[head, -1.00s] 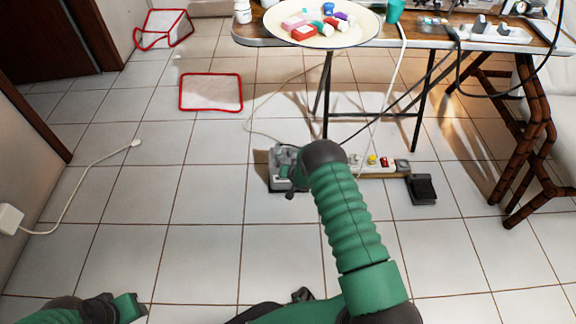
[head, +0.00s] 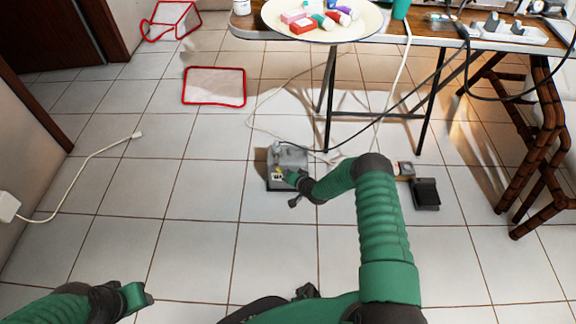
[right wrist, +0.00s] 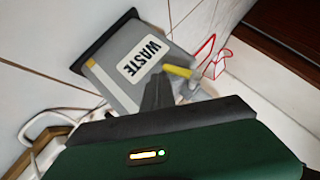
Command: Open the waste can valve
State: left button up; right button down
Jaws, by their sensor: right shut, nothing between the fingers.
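The waste can (head: 290,160) is a grey box on the tiled floor, under the front of the table. In the right wrist view its lid (right wrist: 112,68) bears a "WASTE" label. A small yellow valve lever (right wrist: 178,71) sits on a grey pipe fitting beside the label. My right gripper (head: 284,177) is at the can's front edge. In the right wrist view its dark fingers (right wrist: 158,92) are shut and empty, close to the yellow lever; I cannot tell whether they touch it. My left gripper (head: 143,297) is low at the left, away from the can; its jaws are unclear.
A folding table (head: 425,40) with a plate of coloured items stands behind. A black foot pedal (head: 425,194) and a partly hidden power strip lie right of the can. Cables cross the floor. A red-edged mat (head: 214,87) lies back left.

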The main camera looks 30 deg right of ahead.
jog(key=shift+w+a+f+b, duration=0.15)
jog(key=shift+f+b, duration=0.15)
jog(key=shift+f, duration=0.35)
jog(key=shift+a, duration=0.1)
jog(key=shift+r, duration=0.1)
dwell(0.3)
